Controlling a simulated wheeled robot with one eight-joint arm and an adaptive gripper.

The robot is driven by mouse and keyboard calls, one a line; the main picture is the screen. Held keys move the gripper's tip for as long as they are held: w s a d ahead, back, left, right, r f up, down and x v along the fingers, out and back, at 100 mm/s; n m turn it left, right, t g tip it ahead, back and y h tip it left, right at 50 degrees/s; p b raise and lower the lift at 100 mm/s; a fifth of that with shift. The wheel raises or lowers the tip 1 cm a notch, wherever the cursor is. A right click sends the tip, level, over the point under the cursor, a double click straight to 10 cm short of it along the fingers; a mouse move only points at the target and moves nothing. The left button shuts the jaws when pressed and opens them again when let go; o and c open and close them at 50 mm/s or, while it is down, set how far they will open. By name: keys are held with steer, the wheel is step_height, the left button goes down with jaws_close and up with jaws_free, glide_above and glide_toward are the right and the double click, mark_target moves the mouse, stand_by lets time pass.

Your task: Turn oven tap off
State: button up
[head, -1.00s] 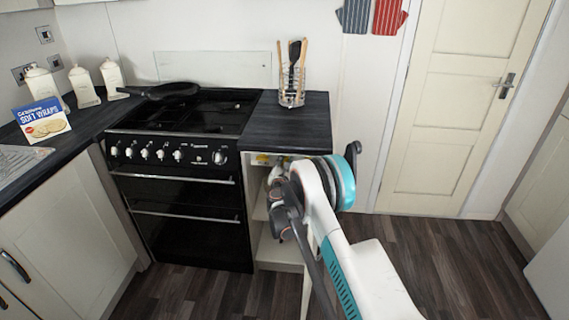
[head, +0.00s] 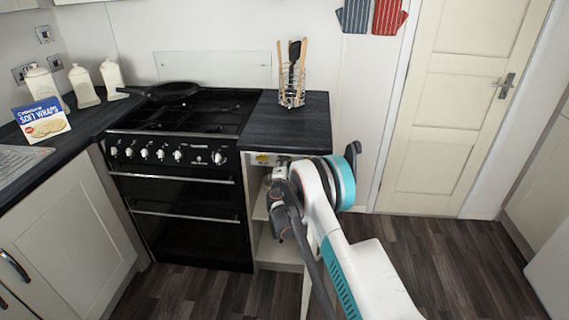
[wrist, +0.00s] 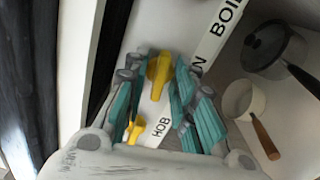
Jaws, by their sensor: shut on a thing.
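In the wrist view a yellow tap (wrist: 159,72) stands between the teal fingers of my gripper (wrist: 156,84), which is shut on it. It sits beside a label whose visible end reads "N", so it appears to be the oven tap. Its handle runs nearly up and down in the picture. A second yellow tap (wrist: 134,131) is lower left, beside the "HOB" label (wrist: 160,127). The fingers hide most of the oven label. In the head view my gripper (head: 272,176) is inside the open cupboard right of the cooker, its fingers mostly hidden by my wrist.
A dark pan (wrist: 272,48) and a pale pan (wrist: 245,101) with a wooden handle lie in the cupboard. The black cooker (head: 185,225) stands left of it, with the worktop (head: 290,133) above. The floor (head: 430,255) to the right is clear.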

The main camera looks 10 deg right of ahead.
steer(key=shift+f+m, duration=0.1)
steer(key=shift+m, duration=0.8)
steer(key=o, duration=0.7)
steer(key=shift+s, duration=0.1)
steer(key=v, duration=1.2)
